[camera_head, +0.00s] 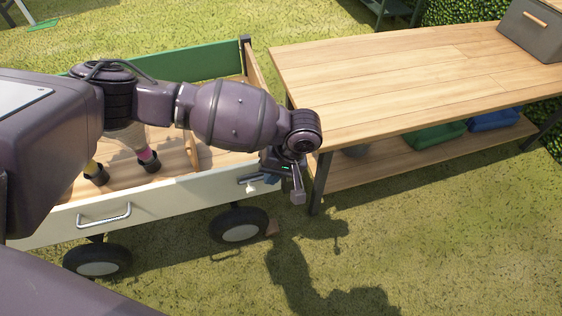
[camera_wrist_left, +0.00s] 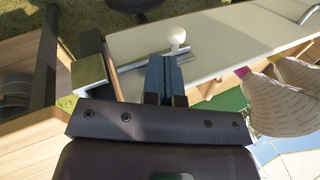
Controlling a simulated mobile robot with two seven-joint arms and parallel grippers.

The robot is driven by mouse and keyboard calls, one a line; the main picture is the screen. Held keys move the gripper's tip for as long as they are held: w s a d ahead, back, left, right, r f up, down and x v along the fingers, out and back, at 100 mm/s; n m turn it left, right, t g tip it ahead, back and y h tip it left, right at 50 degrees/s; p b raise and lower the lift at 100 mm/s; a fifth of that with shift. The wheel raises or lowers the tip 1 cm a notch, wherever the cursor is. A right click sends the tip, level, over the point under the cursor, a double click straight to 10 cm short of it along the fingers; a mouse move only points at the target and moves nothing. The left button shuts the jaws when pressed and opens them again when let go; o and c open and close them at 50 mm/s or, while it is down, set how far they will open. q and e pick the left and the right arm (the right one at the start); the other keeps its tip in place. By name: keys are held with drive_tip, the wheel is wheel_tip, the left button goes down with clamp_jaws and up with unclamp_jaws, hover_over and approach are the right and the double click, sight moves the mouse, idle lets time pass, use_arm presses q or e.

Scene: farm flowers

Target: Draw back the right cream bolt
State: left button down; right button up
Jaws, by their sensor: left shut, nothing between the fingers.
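The right cream bolt is on the white front board (camera_head: 160,203) of the wagon, near its right end. Its round cream knob (camera_head: 251,188) shows just left of my left gripper (camera_head: 265,180). In the left wrist view the knob (camera_wrist_left: 177,36) stands up from a grey metal bar (camera_wrist_left: 135,65) along the pale board. My left gripper (camera_wrist_left: 164,58) shows there as two blue fingers, shut together and empty. Their tips are close beside the knob and over the bar; I cannot tell whether they touch. My right gripper is out of view.
A wooden workbench (camera_head: 400,85) stands close right of the wagon, its near leg (camera_head: 320,182) near my gripper. The wagon has a green rear board (camera_head: 205,68), a front handle (camera_head: 104,215) and wheels (camera_head: 238,225). Paper-wrapped bundles (camera_wrist_left: 285,95) are inside. Grass in front is clear.

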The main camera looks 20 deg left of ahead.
use_arm(q)
drive_tip(key=a+f, duration=0.1)
drive_tip(key=f, duration=0.1)
drive_tip(key=s+a+f+b, duration=0.1)
drive_tip(key=a, duration=0.1)
drive_tip(key=shift+s+f, duration=0.1)
drive_tip(key=shift+f, duration=0.25)
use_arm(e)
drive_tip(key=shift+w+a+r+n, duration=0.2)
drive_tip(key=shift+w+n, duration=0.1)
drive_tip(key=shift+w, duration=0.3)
